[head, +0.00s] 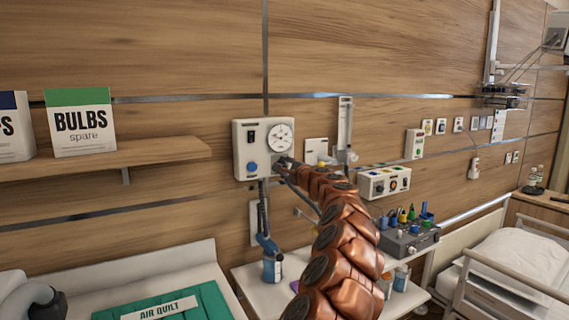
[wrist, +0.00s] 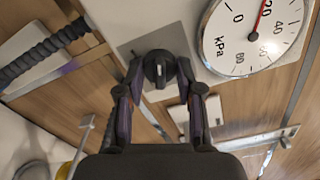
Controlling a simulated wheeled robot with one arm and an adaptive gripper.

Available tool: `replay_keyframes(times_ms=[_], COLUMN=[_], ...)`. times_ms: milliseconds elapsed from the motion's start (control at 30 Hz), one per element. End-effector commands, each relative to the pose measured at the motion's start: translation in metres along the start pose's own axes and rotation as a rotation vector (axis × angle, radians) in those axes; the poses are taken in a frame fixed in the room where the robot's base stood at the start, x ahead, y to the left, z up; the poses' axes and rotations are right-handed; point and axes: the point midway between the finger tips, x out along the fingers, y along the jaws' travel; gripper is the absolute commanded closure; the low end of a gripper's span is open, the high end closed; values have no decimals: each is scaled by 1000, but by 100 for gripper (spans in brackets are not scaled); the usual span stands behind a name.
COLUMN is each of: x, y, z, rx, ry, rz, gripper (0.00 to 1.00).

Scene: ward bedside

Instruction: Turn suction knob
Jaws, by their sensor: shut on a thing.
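The suction unit is a pale wall box (head: 241,150) with a black switch, a blue button (head: 252,167) and a round white gauge (head: 280,135). In the wrist view the kPa gauge (wrist: 255,38) has a red needle pointing close to the 20 mark. The suction knob (wrist: 159,71) is black and round with a pale mark line. My gripper (wrist: 160,73) is shut on the knob, one finger on each side. In the head view my gripper (head: 284,163) is at the box's lower right corner, and my arm hides the knob.
A shelf (head: 150,153) with spare bulbs boxes (head: 80,122) is at left. A bed (head: 510,265) is far right.

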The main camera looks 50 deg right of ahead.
Motion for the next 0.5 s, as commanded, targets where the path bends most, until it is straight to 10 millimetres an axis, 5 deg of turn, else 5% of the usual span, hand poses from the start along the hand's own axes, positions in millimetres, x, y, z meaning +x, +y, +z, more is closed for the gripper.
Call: replay_keyframes(times_ms=[500], x=[0], y=[2], z=[-1], rx=[40], ry=[1], rz=[2], gripper=[99])
